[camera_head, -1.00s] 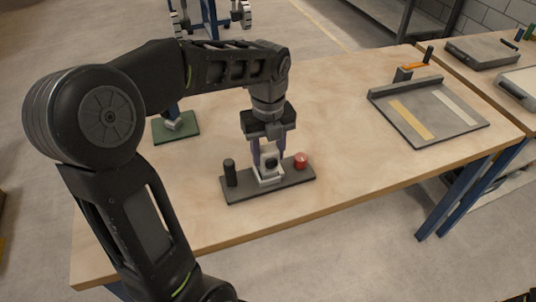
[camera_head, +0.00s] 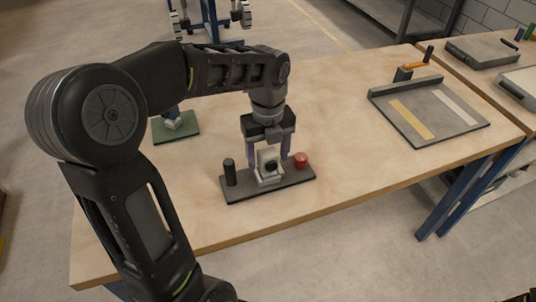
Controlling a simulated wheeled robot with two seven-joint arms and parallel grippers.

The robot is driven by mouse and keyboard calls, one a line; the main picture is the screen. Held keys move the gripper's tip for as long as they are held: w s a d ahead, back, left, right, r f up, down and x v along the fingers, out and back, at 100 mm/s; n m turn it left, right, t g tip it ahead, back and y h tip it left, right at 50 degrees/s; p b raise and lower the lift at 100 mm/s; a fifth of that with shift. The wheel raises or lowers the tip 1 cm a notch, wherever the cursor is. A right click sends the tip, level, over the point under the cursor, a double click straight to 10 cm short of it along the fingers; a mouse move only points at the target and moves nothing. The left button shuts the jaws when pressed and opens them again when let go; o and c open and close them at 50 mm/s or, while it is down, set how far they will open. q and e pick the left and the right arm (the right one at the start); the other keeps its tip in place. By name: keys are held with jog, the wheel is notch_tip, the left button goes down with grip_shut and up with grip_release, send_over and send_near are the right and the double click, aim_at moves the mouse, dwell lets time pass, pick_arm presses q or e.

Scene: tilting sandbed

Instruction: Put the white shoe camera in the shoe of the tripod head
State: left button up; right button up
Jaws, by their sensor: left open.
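The white shoe camera (camera_head: 268,160), a small pale block with a dark round lens, sits upright in the light-coloured shoe (camera_head: 270,181) at the middle of the tripod head's dark grey plate (camera_head: 240,191). Whether it is fully seated I cannot tell. My left gripper (camera_head: 265,154) is directly above, pointing down, with its fingers spread on either side of the camera and apart from it. My right gripper is not in view.
A black upright knob (camera_head: 229,172) stands left of the shoe and a red knob (camera_head: 301,160) right of it. A green pad (camera_head: 176,128) with a small grey object lies behind my left arm. A grey tray (camera_head: 425,112) lies at the right. The wooden table (camera_head: 350,150) between is clear.

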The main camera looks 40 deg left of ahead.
pick_arm(q)
notch_tip(320, 180, up, 9)
jog(key=shift+f+p, duration=0.1)
jog(key=shift+p, duration=0.25)
notch_tip(320, 180, up, 4)
jog(key=shift+f+p, duration=0.25)
jog(key=shift+p, duration=0.75)
